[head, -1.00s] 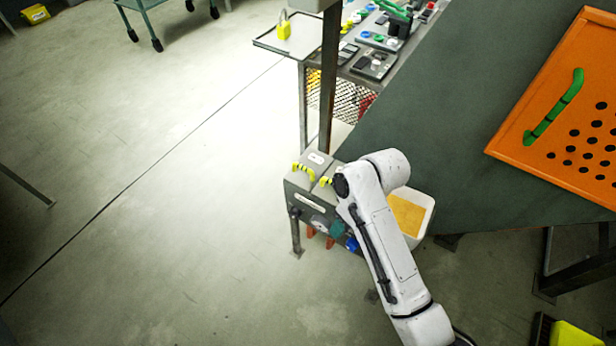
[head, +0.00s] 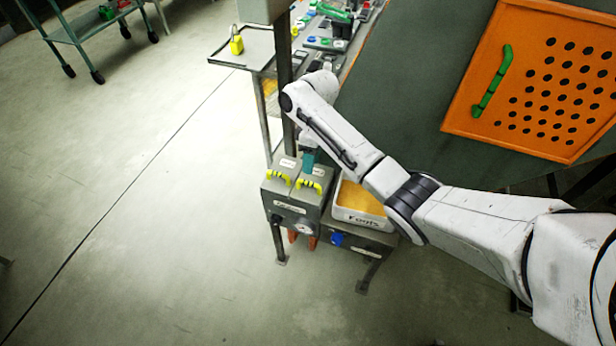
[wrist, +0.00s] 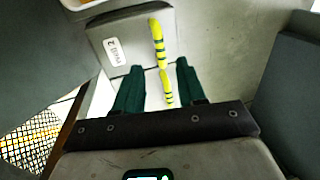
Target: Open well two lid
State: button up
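A grey box has two lids that look shut, side by side, each with a yellow-and-black striped handle. The right lid's handle (head: 309,185) and the left lid's handle (head: 279,178) show in the head view. In the wrist view the lid marked 2 (wrist: 135,48) has its handle (wrist: 157,42) ahead of the fingers. The other handle (wrist: 167,90) shows between the fingers in that picture. My gripper (wrist: 159,75) has its dark green fingers apart, with nothing held. In the head view its fingers (head: 310,157) are over the back of the box, partly hidden by my arm.
A white tray marked Foots (head: 360,204) with orange contents stands right of the box. A post (head: 285,95) rises behind it. A dark green surface with an orange perforated panel (head: 545,90) is at the right.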

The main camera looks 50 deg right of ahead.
send_over(310, 177)
jog(key=s+a, duration=0.3)
jog(key=a, duration=0.1)
notch_tip(310, 177, down, 6)
jog(key=shift+d+f, duration=0.15)
jog(key=shift+c, duration=0.5)
grip_shut()
